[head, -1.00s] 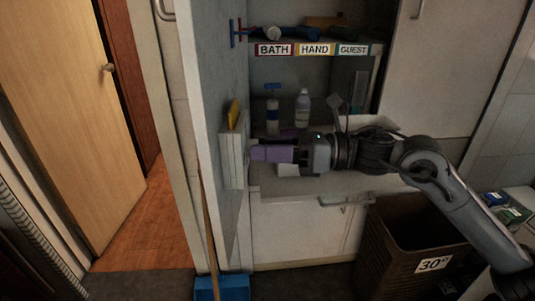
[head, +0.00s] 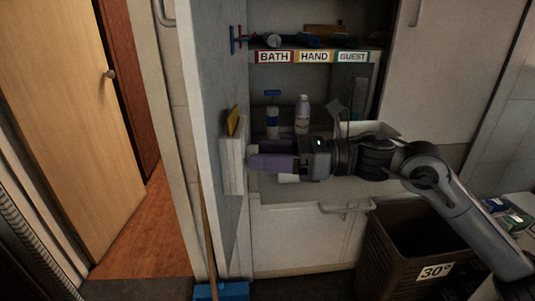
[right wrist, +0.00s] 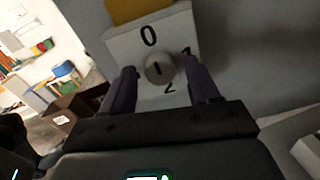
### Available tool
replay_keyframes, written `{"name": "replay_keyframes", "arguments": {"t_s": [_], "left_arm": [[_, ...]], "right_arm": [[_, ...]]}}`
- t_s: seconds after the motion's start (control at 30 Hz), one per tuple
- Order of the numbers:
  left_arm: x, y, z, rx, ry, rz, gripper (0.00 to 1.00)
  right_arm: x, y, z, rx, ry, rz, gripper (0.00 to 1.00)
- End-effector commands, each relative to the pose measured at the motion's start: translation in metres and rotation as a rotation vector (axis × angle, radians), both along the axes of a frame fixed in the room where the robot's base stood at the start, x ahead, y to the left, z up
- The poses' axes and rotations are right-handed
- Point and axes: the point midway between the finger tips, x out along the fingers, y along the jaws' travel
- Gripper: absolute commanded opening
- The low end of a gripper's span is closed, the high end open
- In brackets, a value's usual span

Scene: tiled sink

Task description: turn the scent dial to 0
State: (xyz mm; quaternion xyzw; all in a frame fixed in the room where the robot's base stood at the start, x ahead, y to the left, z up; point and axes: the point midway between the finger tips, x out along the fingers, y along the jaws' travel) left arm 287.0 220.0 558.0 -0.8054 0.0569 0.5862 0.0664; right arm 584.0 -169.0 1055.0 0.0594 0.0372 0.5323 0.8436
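The scent dial is a round grey knob (right wrist: 160,69) on the front of a white box (right wrist: 125,48). A 0 is printed above it, a 2 below it, and a partly covered number to its right. The knob bears a short dark mark; I cannot tell which end is the pointer. The white box (head: 232,166) is fixed to the grey side panel in the head view, its face hidden. My right gripper (head: 252,155) is at the box. In the right wrist view its dark fingers (right wrist: 161,72) stand either side of the knob, apparently with gaps. My left gripper is out of view.
A yellow piece (head: 233,121) sits on top of the box. Behind my right gripper, bottles (head: 302,115) stand on a counter under a labelled shelf (head: 313,57). A brown basket (head: 385,263) stands below my right arm. A wooden stick (head: 208,235) leans below the box.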

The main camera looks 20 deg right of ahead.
Motion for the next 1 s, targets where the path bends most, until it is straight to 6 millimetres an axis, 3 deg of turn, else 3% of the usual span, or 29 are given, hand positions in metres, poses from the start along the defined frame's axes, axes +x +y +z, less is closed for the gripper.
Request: {"name": "replay_keyframes", "arguments": {"t_s": [0.37,0.8,1.0], "left_arm": [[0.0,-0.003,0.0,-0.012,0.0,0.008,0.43],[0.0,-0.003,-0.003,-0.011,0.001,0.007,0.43],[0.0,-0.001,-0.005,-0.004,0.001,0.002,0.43]], "right_arm": [[-0.004,-0.011,-0.001,0.0,0.001,-0.003,0.61],[-0.035,-0.076,-0.001,-0.002,0.001,-0.004,0.61],[-0.044,-0.093,-0.001,-0.001,0.001,-0.002,0.61]]}}
